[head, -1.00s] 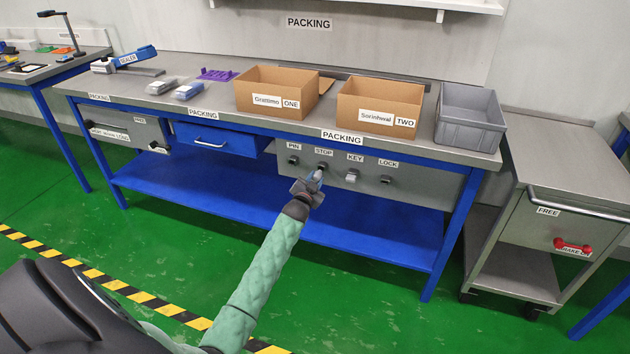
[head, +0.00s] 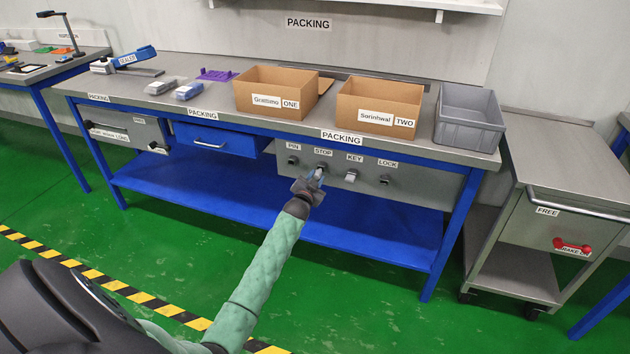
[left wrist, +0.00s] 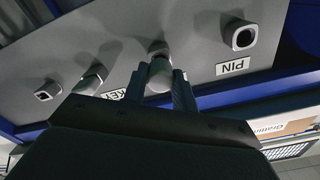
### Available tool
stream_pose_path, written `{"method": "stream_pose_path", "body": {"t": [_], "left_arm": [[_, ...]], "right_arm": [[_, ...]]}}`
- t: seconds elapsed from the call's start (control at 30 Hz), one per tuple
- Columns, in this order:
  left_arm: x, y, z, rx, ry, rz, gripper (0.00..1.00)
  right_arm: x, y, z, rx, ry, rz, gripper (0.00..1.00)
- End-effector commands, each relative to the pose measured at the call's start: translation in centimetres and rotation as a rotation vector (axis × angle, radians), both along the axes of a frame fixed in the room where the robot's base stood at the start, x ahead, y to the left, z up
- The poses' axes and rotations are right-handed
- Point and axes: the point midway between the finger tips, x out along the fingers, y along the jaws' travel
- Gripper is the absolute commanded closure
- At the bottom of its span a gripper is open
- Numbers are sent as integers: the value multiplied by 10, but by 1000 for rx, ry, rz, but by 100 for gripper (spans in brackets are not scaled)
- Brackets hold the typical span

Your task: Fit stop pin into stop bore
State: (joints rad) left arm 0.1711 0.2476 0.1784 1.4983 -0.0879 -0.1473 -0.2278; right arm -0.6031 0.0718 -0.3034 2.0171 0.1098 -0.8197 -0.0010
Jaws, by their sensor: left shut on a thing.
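My left gripper (head: 316,180) is shut on the stop pin, a light grey round piece that shows between the fingers in the left wrist view (left wrist: 160,76). The gripper is at the grey panel, just under the STOP label (head: 323,152). The stop bore (left wrist: 158,48) is a dark round-collared socket right in front of the pin in the left wrist view. The pin's end is close to or at the collar; I cannot tell whether it is inside. My right gripper is not in view.
The PIN socket (head: 292,160) is left of the gripper. A light piece sits at the KEY socket (head: 351,176), and the LOCK socket (head: 385,180) is farther right. The blue table edge (head: 300,130) overhangs the panel. A blue shelf (head: 220,195) lies below.

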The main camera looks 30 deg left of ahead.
Motion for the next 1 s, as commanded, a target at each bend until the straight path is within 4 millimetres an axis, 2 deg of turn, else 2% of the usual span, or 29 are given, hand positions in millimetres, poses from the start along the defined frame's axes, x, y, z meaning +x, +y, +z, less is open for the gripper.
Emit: {"method": "stream_pose_path", "body": {"t": [1.0], "left_arm": [[20,5,-1,0,1,0,100]], "right_arm": [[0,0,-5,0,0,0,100]]}}
